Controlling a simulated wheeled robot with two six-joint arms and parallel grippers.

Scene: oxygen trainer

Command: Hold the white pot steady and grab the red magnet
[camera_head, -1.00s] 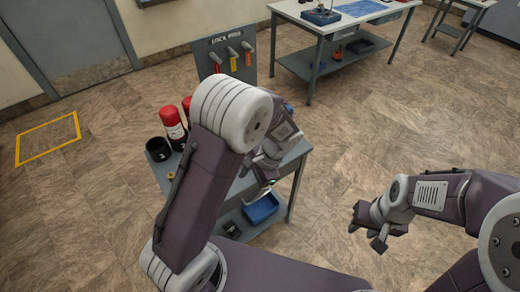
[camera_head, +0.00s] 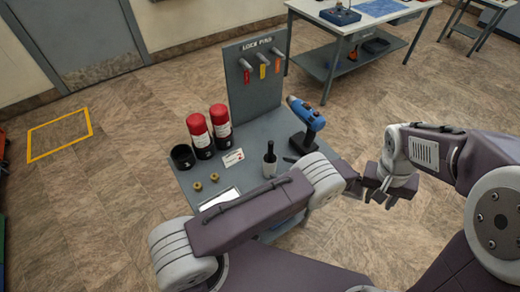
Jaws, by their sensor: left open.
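I cannot make out a white pot or a red magnet in the head view. My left arm crosses the near part of the grey work table (camera_head: 236,177) from lower left to right. My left gripper (camera_head: 353,189) is open, mostly hidden past the end of that arm, right of the table. My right gripper (camera_head: 378,198) is just to its right, over the floor side. Its fingers are small and overlap with the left arm's end, so I cannot tell their opening. I see nothing held in either gripper.
On the table stand two red-topped cylinders (camera_head: 209,133), a black cup (camera_head: 182,157), a blue drill-like tool (camera_head: 307,115), a dark bottle (camera_head: 269,157) and two small brass pieces (camera_head: 205,182). A lock-pin panel (camera_head: 254,88) rises behind. Another table (camera_head: 352,62) stands farther back.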

